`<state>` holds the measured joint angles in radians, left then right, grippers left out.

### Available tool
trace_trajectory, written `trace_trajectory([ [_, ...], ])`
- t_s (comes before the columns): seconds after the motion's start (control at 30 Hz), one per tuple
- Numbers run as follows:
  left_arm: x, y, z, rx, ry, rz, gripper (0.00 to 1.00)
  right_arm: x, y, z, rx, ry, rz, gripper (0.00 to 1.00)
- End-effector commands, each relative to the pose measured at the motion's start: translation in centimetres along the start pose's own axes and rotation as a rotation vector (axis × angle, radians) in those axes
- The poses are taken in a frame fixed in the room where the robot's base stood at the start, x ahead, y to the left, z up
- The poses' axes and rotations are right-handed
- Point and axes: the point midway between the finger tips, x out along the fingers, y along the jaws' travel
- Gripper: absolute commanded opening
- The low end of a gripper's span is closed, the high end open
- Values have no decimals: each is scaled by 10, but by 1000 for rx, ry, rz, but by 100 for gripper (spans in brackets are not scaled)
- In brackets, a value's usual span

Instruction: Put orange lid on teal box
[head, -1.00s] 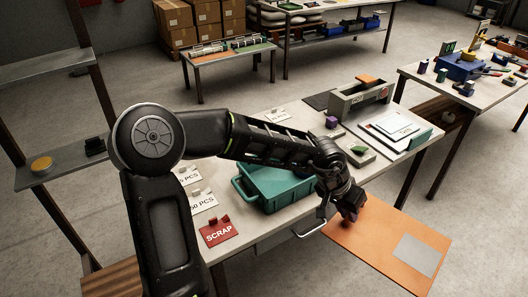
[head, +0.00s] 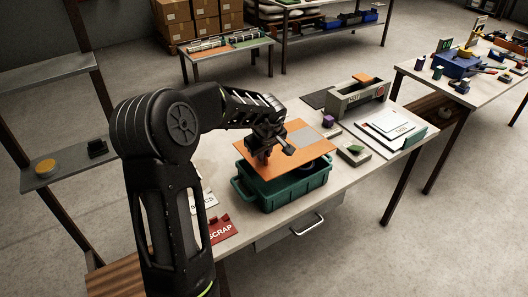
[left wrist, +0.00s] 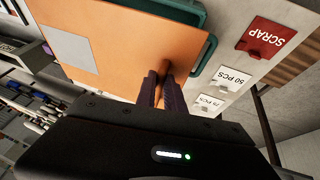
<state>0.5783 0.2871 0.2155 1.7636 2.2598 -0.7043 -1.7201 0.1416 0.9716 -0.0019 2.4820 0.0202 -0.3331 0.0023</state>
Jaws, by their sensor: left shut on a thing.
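The orange lid (head: 276,156) is a flat rectangular panel with a grey patch, held over the teal box (head: 284,189) in the head view. It sits somewhat tilted and turned against the box; part of the box's opening shows at the right, with something dark inside. My left gripper (head: 263,155) is shut on the lid near its left edge. In the left wrist view the fingers (left wrist: 164,88) pinch the lid (left wrist: 110,45), and the teal box (left wrist: 203,55) shows beyond its edge. Whether lid and box touch, I cannot tell. My right gripper is not in view.
The red SCRAP sign (head: 221,229) and white count signs stand left of the box. A grey bin (head: 358,97), a small tray (head: 353,155) and papers (head: 393,125) lie to the right. A drawer handle (head: 308,227) sticks out in front.

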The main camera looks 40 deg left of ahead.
Motion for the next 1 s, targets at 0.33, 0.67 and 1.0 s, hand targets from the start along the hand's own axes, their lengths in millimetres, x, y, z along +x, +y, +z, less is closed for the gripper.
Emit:
trace_trajectory([
  [0.33,-1,0,1,2,6,11,0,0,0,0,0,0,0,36],
  [0.67,16,-4,8,3,5,10,0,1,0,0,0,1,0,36],
  [1.0,43,-9,20,4,4,10,0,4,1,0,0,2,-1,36],
])
